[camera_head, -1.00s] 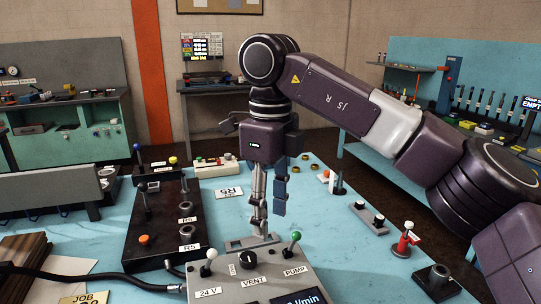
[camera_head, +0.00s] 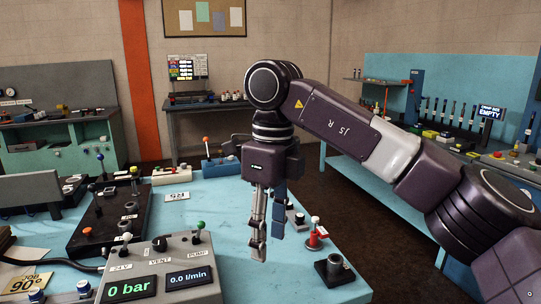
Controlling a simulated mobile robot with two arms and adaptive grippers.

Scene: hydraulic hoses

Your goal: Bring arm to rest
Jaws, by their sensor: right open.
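My right arm (camera_head: 345,127) comes in from the right and is bent, with its gripper hanging fingers down. The right gripper (camera_head: 268,240) is open and empty, a silver finger and a dark blue finger standing apart. It shows in front of the right part of the blue table (camera_head: 229,202), to the right of the grey control box (camera_head: 180,259). Whether the fingertips touch the table cannot be told. My left gripper is not in view.
A red-based part (camera_head: 315,238) and a black block (camera_head: 334,274) stand on the table right of the gripper. A black manifold (camera_head: 88,230) lies at left. Dark floor (camera_head: 375,215) separates the table from the right bench (camera_head: 354,155).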

